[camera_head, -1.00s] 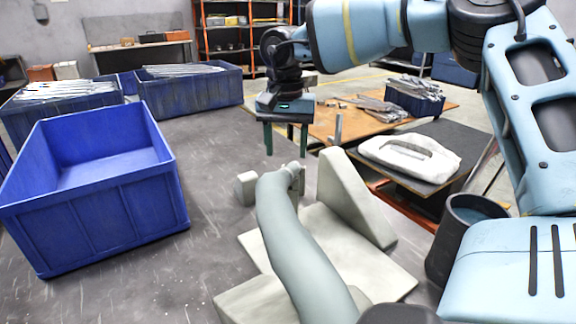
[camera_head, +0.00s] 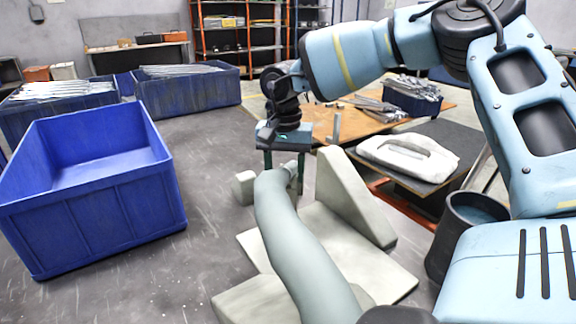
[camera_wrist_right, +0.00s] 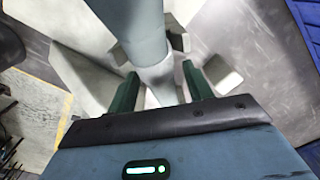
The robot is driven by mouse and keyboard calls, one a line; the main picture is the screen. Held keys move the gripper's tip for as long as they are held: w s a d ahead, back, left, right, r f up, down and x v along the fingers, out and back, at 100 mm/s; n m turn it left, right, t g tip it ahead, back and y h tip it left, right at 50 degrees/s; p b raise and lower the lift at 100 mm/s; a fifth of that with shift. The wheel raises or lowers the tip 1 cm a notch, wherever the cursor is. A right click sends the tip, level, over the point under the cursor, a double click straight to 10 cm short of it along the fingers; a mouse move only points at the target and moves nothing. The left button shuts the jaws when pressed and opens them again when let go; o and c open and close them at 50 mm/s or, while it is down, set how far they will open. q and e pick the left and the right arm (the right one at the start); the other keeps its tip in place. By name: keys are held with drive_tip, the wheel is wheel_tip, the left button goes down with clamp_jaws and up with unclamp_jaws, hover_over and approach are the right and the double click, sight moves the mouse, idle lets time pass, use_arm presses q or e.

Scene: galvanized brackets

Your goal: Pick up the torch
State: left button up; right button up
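The torch (camera_head: 290,235) is a grey-green curved tube with a narrower end, leaning on a pale stand (camera_head: 348,197) at the centre of the head view. My right gripper (camera_head: 283,172) is over its narrow far end, fingers pointing down. In the right wrist view, the torch (camera_wrist_right: 145,38) passes between the two green fingers of the gripper (camera_wrist_right: 162,85), which are apart with gaps on both sides. The fingers' lower parts are partly hidden behind the torch in the head view. My left gripper is not in view.
A large empty blue bin (camera_head: 100,205) stands at the left. Blue bins with metal parts (camera_head: 188,90) stand behind it. A small pale block (camera_head: 243,188) sits beside the torch's far end. A wooden table (camera_head: 350,122) and a dark table with a white part (camera_head: 408,155) are at the right.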

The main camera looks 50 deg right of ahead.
drive_tip(key=c, duration=0.9)
drive_tip(key=shift+r, duration=0.2)
